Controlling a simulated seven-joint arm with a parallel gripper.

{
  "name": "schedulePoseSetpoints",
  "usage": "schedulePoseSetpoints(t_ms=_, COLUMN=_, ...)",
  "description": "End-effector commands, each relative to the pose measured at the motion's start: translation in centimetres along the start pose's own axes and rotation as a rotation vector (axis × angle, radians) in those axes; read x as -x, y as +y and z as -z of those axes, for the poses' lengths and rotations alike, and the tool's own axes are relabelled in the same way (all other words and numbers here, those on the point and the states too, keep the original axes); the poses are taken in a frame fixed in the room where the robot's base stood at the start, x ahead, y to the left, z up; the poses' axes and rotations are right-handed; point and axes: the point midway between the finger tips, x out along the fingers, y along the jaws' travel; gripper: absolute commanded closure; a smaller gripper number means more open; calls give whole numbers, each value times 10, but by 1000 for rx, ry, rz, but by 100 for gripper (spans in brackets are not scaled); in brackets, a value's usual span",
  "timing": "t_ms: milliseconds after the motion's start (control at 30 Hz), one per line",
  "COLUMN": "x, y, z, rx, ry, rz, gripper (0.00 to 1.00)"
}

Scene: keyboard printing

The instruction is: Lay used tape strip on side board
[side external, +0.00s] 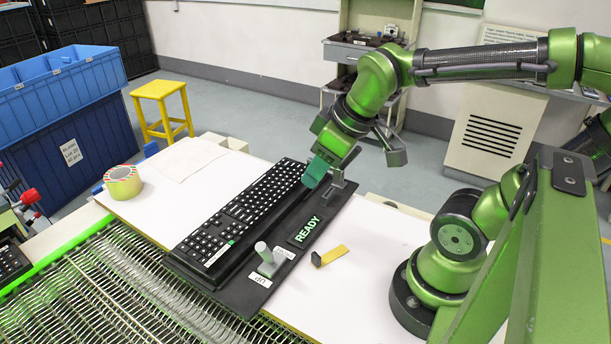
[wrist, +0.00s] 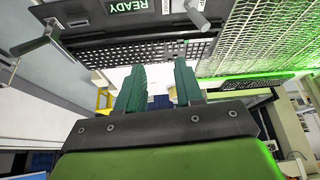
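A short yellow strip with a dark grey block at one end (side external: 336,254) lies on the white board, right of the black fixture; I cannot tell for sure that it is the used tape strip. The white board (side external: 385,270) stretches out on both sides of the fixture; whether it is the side board is unclear. My gripper (side external: 314,178) is above the far right end of the keyboard, away from the yellow strip. In the wrist view its two teal fingers (wrist: 160,70) stand apart with nothing held between them.
A black keyboard (side external: 243,212) sits in the dark fixture with a READY plate (side external: 307,229) and a grey upright post (side external: 264,253). A tape roll (side external: 122,182) and a pale sheet (side external: 187,157) lie at the left. A metal mesh conveyor (side external: 110,285) runs along the front.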

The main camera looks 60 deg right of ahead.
Motion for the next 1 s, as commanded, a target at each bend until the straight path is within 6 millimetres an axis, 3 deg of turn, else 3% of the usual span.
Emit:
schedulePoseSetpoints(t_ms=133, x=20, y=-5, z=2, rx=-320, ry=119, rz=93, gripper=64)
schedulePoseSetpoints(t_ms=300, x=27, y=-7, z=3, rx=-479, ry=157, rz=151, gripper=64)
schedulePoseSetpoints(t_ms=1000, x=27, y=-7, z=3, rx=-489, ry=156, rz=152, gripper=64)
